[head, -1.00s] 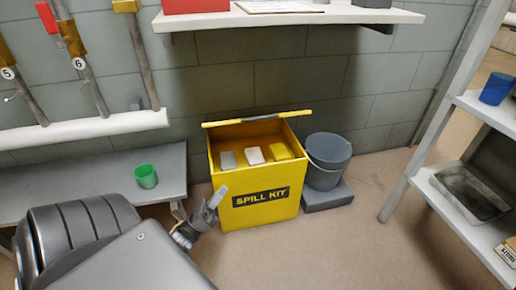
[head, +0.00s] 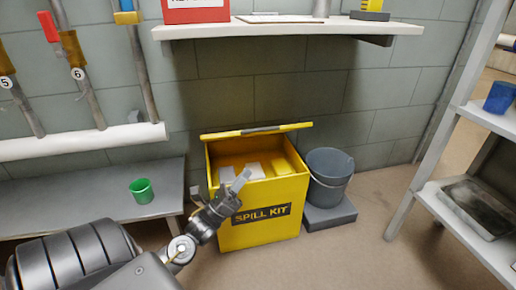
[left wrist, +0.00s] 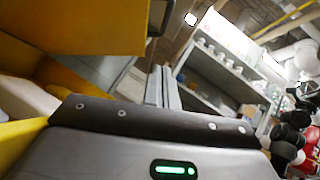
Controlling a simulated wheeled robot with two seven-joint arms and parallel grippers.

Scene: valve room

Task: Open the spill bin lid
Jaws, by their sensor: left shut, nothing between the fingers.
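The yellow spill bin (head: 262,226) marked SPILL KIT stands on the floor against the wall. Its lid (head: 256,131) is raised at the back, seen nearly edge-on, so the bin is open on top. Several light and yellow packs (head: 254,170) show inside. My left gripper (head: 241,180) is shut and empty, in front of the bin's front rim near its left side. In the left wrist view, yellow bin surfaces (left wrist: 85,25) fill the left side close by. I cannot tell whether the gripper touches the bin. My right gripper is not in view.
A grey bucket (head: 328,176) stands on a grey block (head: 330,215) right of the bin. A bench (head: 90,208) with a green cup (head: 142,190) is at left. A wall shelf (head: 290,27) hangs above, and a shelving rack (head: 470,220) stands at right.

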